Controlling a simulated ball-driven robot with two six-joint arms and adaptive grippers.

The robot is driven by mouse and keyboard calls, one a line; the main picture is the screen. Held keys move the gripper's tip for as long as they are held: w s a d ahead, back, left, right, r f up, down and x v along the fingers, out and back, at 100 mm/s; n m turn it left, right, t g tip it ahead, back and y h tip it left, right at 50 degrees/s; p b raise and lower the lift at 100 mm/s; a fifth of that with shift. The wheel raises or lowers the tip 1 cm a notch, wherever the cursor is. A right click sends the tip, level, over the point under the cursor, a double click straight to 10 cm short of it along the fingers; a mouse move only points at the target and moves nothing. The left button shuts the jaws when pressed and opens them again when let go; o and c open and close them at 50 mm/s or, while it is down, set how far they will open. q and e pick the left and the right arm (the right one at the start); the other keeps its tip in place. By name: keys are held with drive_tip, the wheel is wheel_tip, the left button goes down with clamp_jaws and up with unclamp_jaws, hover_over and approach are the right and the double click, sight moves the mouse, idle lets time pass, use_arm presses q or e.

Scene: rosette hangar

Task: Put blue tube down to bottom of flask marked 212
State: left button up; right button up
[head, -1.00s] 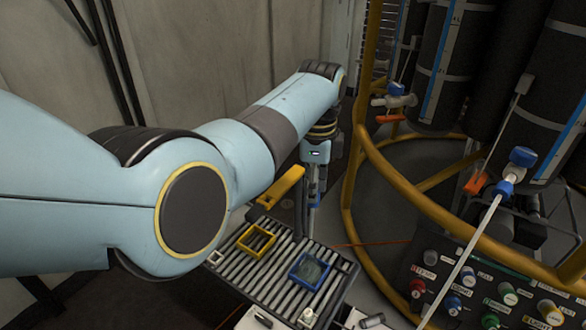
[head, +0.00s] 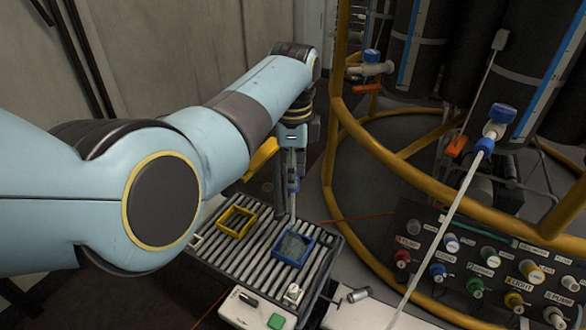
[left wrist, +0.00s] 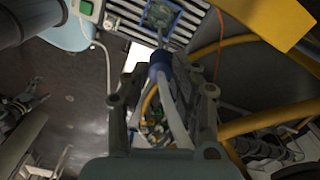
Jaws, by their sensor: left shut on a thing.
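My left gripper (head: 292,186) points down above the slatted rack, behind the blue square frame. It also shows in the left wrist view (left wrist: 160,72), with its fingers closed around a blue tube piece (left wrist: 160,58). A pale, thin part shows below the fingers in the head view. I cannot read the number 212 anywhere, and I cannot tell which thing is the flask. A dark jointed shape (left wrist: 22,108) at the left of the wrist view may be my right gripper. Its state is unclear.
The slatted rack (head: 262,262) holds a yellow frame (head: 237,221) and a blue frame (head: 293,247). A control panel (head: 480,268) with coloured knobs and a yellow pipe frame (head: 385,158) with dark cylinders stand at right. A pale hose (head: 445,222) crosses before the panel.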

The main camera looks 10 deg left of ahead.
use_arm(q)
drive_tip(key=shift+f, duration=0.2)
idle(0.4)
drive_tip(key=shift+f, duration=0.1)
drive_tip(key=shift+f+b, duration=0.55)
drive_tip(key=shift+f, duration=0.35)
drive_tip(key=shift+f+b, duration=0.6)
drive_tip(key=shift+f, duration=0.45)
drive_tip(key=shift+f+b, duration=0.45)
drive_tip(key=shift+f, duration=0.5)
